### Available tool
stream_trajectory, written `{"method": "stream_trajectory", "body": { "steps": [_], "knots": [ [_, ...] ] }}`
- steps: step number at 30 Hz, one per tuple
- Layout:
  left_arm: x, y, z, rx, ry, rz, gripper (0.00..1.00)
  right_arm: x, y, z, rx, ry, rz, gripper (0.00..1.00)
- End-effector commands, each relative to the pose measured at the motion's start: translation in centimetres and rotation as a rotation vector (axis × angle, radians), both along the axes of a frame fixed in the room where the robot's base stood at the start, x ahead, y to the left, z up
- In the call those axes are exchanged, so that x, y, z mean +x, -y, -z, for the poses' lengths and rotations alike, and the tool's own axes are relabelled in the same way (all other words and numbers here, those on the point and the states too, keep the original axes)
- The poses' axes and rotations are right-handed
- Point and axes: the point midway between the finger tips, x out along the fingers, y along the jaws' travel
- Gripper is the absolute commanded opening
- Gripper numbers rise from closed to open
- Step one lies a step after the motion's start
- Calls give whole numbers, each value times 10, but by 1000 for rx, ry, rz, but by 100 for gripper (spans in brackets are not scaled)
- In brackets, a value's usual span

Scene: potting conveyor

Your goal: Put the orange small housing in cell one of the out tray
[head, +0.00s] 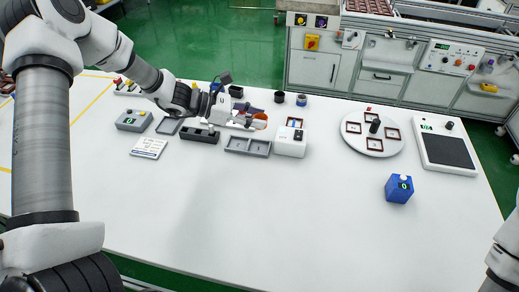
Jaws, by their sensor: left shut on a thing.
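My left gripper (252,121) reaches in from the left over the back of the white table. It is shut on the orange small housing (261,123), which shows only in part at the fingertips. A grey tray with two cells (247,153), seemingly the out tray, lies just in front of and below the gripper. Both its cells look empty, and its cell marks are too small to read. The housing is above and behind the tray's right part. Only a piece of my right arm shows at the right edge; its gripper is out of view.
A white box (290,147) stands close to the tray's right side, and a dark block with holes (200,136) to its left. Small dark cups (279,97) stand behind. A round white plate (372,140) and a blue box (398,189) are at right. The table's front is clear.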

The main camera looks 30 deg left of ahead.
Motion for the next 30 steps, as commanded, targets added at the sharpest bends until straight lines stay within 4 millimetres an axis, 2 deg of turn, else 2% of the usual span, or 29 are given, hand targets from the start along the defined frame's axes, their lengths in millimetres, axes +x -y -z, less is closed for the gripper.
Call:
{"method": "stream_trajectory", "body": {
  "steps": [3,13,25,26,27,28,30],
  "knots": [
    [-1,0,27,2,-6,0,19,0,0,-3,0,1,0,40],
    [-1,0,82,1,-4,1,19,0,0,-8,0,1,0,40],
    [0,0,91,0,0,-1,19,0,0,-2,0,1,0,40],
    [0,0,91,0,0,-1,43,0,0,-2,0,1,0,40],
    [0,0,90,0,0,-1,57,0,0,-3,0,1,0,40],
    [0,0,90,0,0,0,64,0,0,-4,0,1,0,40],
    [0,0,90,0,0,0,64,0,0,-4,0,1,0,40]
  ]
}}
